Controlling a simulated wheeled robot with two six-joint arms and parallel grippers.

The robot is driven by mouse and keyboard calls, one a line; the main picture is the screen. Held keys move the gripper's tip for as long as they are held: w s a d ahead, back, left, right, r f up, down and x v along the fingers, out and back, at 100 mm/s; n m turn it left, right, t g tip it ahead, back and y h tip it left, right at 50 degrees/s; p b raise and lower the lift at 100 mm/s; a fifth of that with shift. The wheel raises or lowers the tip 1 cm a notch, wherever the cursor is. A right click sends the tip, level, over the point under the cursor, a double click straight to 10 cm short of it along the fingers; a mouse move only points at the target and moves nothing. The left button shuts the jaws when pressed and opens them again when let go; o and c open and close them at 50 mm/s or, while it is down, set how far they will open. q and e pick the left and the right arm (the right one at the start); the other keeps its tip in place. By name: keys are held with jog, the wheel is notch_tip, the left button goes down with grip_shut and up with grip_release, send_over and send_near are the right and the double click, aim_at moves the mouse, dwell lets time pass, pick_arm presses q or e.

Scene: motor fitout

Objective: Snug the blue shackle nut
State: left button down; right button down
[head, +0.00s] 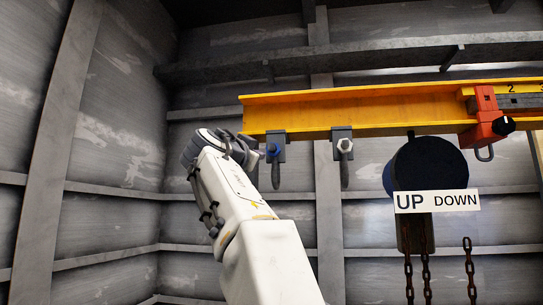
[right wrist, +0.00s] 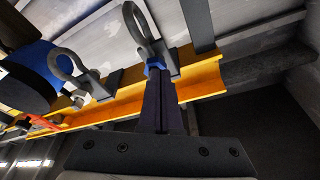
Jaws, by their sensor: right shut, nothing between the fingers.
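The blue shackle nut (head: 272,148) sits on the bracket at the left end of the yellow beam, with a grey shackle (head: 276,176) hanging below it. In the right wrist view the blue nut (right wrist: 155,64) shows just beyond the fingertips, beside the shackle's loop (right wrist: 138,25). My right gripper (right wrist: 157,78) is shut and empty, its dark fingers together and pointing at the nut. I cannot tell whether the tips touch it. In the head view my right arm's wrist covers most of the gripper, just left of the nut. My left gripper is not in view.
A second shackle with a plain grey nut (head: 345,146) hangs to the right on the beam (head: 350,111). Further right are a red clamp (head: 487,115), a dark blue hoist (head: 425,168), an UP/DOWN sign (head: 437,201) and chains (head: 468,270).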

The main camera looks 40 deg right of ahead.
jog(key=shift+s+a, duration=0.2)
jog(key=shift+a, duration=0.05)
